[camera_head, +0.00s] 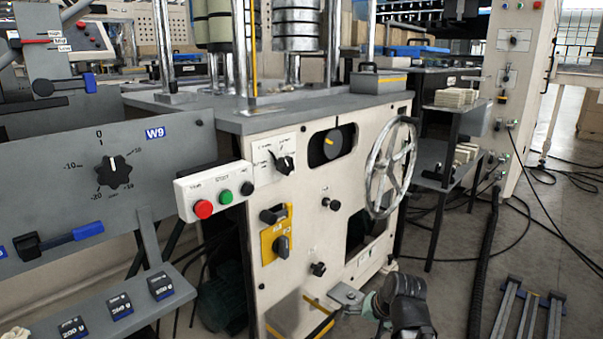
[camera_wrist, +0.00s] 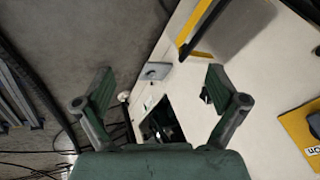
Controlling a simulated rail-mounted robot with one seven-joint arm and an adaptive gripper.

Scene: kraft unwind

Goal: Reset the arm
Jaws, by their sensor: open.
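My gripper (camera_head: 372,306) is low in the head view, at the bottom centre, in front of the cream machine cabinet (camera_head: 330,215). My dark forearm and wrist are beside it at the bottom edge. In the wrist view my gripper (camera_wrist: 158,82) has its two green-grey fingers spread wide, with nothing between the tips. A small grey plate (camera_head: 346,296) is close to the gripper in the head view. The plate also shows between and beyond the fingers in the wrist view (camera_wrist: 157,70). I cannot tell whether any finger touches the cabinet.
A spoked handwheel (camera_head: 391,167) sticks out above my gripper. A yellow switch panel (camera_head: 276,238) and a push-button box (camera_head: 213,191) are to the left. A yellow-edged guard (camera_head: 298,316) is low down. Rails (camera_head: 528,312) and cables lie on the right-hand floor.

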